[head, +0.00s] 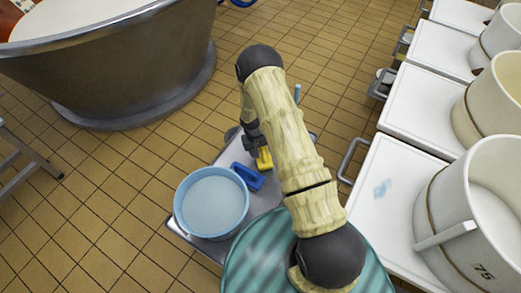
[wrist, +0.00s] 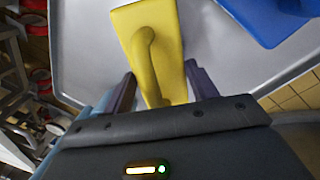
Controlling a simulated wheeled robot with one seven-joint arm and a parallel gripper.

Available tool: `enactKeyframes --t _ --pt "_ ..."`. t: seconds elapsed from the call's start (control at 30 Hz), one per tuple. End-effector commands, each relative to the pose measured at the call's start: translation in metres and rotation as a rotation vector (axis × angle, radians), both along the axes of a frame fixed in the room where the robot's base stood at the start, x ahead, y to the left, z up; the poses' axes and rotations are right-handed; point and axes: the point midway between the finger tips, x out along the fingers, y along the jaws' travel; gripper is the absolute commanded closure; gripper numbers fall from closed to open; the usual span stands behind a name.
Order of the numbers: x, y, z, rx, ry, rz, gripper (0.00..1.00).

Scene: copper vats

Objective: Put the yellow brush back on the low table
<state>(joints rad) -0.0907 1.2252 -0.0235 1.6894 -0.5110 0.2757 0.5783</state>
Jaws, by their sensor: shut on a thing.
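The yellow brush (head: 264,158) shows in the head view just below my gripper (head: 256,146), partly hidden by my arm. In the wrist view my gripper (wrist: 159,72) has one finger on each side of the yellow brush (wrist: 171,27) at its handle end and is shut on it. The brush is over the grey low table (head: 207,247), whose metal top also shows in the wrist view (wrist: 82,40). I cannot tell whether the brush touches the top.
A blue brush (head: 247,177) lies on the table just left of the yellow one. A light blue basin (head: 211,202) stands at the table's near left. White carts (head: 385,190) with buckets (head: 485,200) line the right. A large vat (head: 110,65) stands back left, with tiled floor between.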

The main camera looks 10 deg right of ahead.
Motion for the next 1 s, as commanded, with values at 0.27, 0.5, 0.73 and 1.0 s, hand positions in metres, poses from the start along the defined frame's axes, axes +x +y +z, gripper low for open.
enactKeyframes --t 0.27,0.5,0.73,1.0 --pt "0.001 0.0 -0.001 0.0 -0.001 0.0 0.64" --pt "0.0 0.0 -0.002 0.0 -0.001 0.0 0.2" --pt "0.001 0.0 -0.001 0.0 -0.001 0.0 0.2" --pt "0.001 0.004 0.024 0.0 -0.003 0.0 0.2"
